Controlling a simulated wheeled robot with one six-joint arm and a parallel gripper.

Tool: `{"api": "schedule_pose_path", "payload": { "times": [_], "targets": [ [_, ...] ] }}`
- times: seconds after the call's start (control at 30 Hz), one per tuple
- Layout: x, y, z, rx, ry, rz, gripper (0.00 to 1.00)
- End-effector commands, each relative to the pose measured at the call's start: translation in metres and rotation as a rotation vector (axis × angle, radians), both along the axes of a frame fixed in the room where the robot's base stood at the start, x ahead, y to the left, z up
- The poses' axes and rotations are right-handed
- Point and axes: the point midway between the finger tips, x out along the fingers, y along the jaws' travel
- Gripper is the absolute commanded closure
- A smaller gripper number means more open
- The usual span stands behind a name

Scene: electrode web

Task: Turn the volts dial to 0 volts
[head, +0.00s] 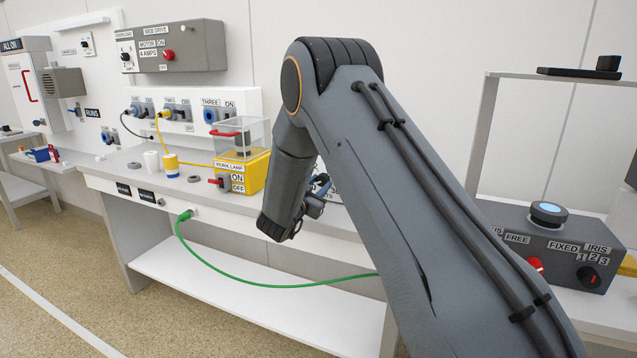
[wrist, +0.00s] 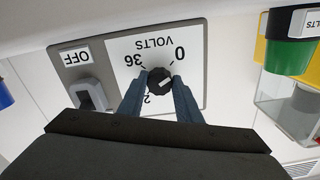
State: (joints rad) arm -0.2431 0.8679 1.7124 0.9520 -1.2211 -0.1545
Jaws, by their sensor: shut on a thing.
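The volts dial (wrist: 159,80) is a small black round knob on a white plate marked VOLTS, seen upside down in the wrist view. The label 0 is to its upper right, 36 to its upper left, and another number below is partly hidden by a finger. A short white mark on the knob points right and slightly up, not clearly at a label. My gripper (wrist: 160,86) is shut on the dial, one blue-grey finger on each side. In the head view my gripper (head: 315,197) is mostly behind my arm, and the dial is hidden.
A grey switch (wrist: 90,95) marked OFF sits left of the dial plate. A green and yellow unit (wrist: 288,45) is at the upper right. In the head view, a yellow work lamp box (head: 255,172) stands on the bench left of my arm, and a green cable (head: 270,285) hangs below.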

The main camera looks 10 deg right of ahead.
Motion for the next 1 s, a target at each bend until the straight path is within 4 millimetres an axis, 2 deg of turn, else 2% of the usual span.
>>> {"api": "schedule_pose_path", "payload": {
  "times": [0.4,1.0],
  "targets": [
    [-0.0003,0.0018,0.0000,-0.203,0.147,0.005,0.91],
    [-0.0003,0.0017,-0.0005,-0.253,0.183,0.005,0.91]
  ]
}}
